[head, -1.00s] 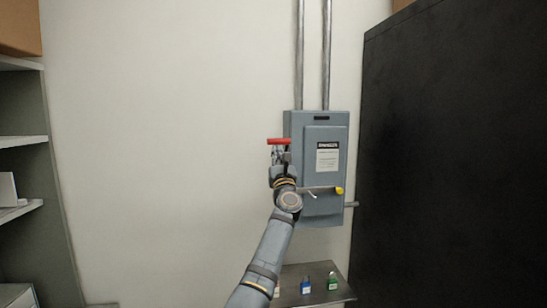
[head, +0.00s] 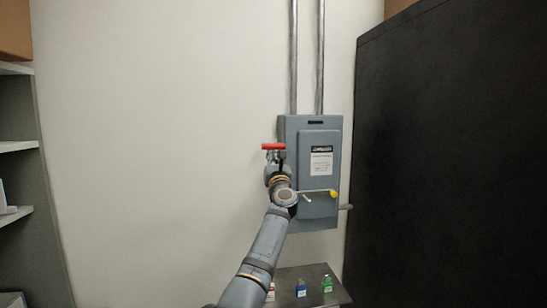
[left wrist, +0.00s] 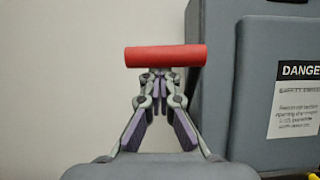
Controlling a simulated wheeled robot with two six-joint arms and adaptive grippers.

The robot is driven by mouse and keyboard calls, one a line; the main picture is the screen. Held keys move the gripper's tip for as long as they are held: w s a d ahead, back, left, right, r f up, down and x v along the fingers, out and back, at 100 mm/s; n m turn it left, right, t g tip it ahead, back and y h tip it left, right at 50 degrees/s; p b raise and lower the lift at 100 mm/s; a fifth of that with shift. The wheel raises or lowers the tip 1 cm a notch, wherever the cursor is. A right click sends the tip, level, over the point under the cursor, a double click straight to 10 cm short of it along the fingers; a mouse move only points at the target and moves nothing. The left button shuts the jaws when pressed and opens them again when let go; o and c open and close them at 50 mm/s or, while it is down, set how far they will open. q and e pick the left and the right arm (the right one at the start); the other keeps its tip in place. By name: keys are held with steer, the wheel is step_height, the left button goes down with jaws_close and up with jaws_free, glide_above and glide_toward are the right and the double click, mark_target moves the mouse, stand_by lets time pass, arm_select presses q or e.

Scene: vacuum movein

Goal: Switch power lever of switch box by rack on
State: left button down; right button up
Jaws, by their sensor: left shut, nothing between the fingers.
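The grey switch box (head: 317,205) hangs on the wall beside a tall black rack. Its power lever has a red bar grip (head: 273,147), which stands level at the upper left side of the box. In the left wrist view the red grip (left wrist: 165,56) lies across the picture just beyond the fingertips. My left gripper (head: 276,160) is at the box's left side, just below the red grip in the picture. Its fingers (left wrist: 163,76) are shut with nothing between them. Whether they touch the lever I cannot tell. My right gripper is out of view.
A yellow-knobbed handle (head: 334,194) sticks out in front of the box. A small table (head: 322,270) below holds blue and green padlocks. The black rack (head: 450,150) closes off the right. Shelves (head: 18,146) stand at the left edge. The wall between is bare.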

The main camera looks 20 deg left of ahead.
arm_select(q)
steer(key=s+d+r+b, duration=0.3)
steer(key=s+d+b, duration=0.1)
steer(key=s, duration=0.3)
steer(key=shift+s+d, duration=0.25)
steer(key=shift+s, duration=0.05)
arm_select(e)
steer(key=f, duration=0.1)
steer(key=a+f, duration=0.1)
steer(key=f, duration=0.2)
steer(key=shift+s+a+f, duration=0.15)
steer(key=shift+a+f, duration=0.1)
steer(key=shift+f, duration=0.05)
arm_select(q)
steer(key=shift+d+f, duration=0.1)
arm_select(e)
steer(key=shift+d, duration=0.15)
